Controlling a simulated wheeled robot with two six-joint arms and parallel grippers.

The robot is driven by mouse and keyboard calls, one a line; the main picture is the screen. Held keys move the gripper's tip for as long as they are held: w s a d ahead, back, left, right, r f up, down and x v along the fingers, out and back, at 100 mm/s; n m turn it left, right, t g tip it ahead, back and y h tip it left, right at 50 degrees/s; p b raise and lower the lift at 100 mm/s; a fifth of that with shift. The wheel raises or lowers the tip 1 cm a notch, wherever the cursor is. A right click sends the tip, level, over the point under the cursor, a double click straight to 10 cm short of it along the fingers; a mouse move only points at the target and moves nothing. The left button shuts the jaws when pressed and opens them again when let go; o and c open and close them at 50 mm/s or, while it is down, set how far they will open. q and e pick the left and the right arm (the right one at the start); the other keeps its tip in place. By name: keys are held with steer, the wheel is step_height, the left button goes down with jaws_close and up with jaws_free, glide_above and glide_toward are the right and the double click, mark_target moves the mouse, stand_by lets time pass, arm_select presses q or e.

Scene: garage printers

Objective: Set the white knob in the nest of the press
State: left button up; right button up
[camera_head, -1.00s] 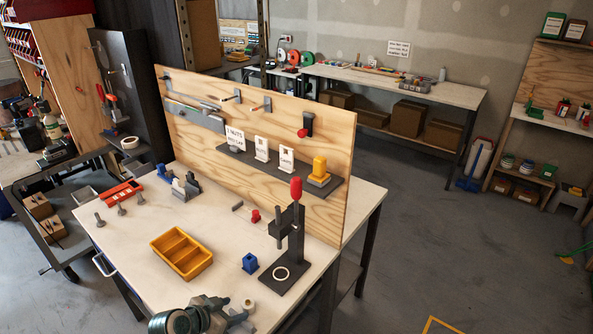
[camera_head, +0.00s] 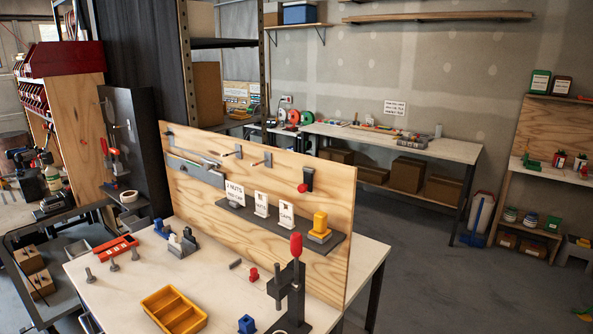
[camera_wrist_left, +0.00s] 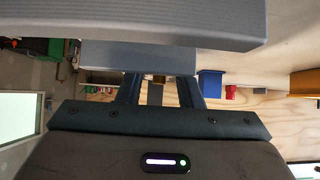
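The white knob is not seen in either current view. The press (camera_head: 290,290) stands at the front right of the bench, a dark column with a red handle top (camera_head: 296,243). Its base runs to the lower picture edge, and the nest is out of frame. Neither gripper shows in the head view. In the left wrist view, grey blocks of my left gripper (camera_wrist_left: 140,52) fill the top, with its dark housing below. I cannot tell whether its fingers are apart or hold anything. A blue block (camera_wrist_left: 210,84) and a red piece (camera_wrist_left: 231,92) show beyond it.
The bench (camera_head: 215,270) holds a yellow tray (camera_head: 174,311), a blue block (camera_head: 246,324), a small red piece (camera_head: 253,274), grey pegs and a red fixture (camera_head: 116,248). A plywood board (camera_head: 335,205) with a shelf stands behind the press.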

arm_select(q)
steer(key=shift+c, duration=1.1)
steer(key=shift+r+p, duration=1.85)
steer(key=shift+r, duration=0.2)
jaws_close()
steer(key=shift+r, duration=0.35)
steer(key=s+a+r+n+t+y+b, duration=0.1)
steer(key=s+a+r+n+y+b, duration=0.1)
steer(key=r+b, duration=0.3)
steer(key=s+a+r+n+t+y+b, duration=0.1)
steer(key=s+a+r+n+y+b, duration=0.1)
steer(key=a+r+n+y+b, duration=0.1)
steer(key=r+n+y+b, duration=0.1)
steer(key=n+b, duration=0.1)
steer(key=shift+a+r+n+b, duration=0.3)
steer(key=shift+r+b, duration=0.05)
steer(key=shift+r, duration=0.05)
steer(key=shift+f, duration=0.1)
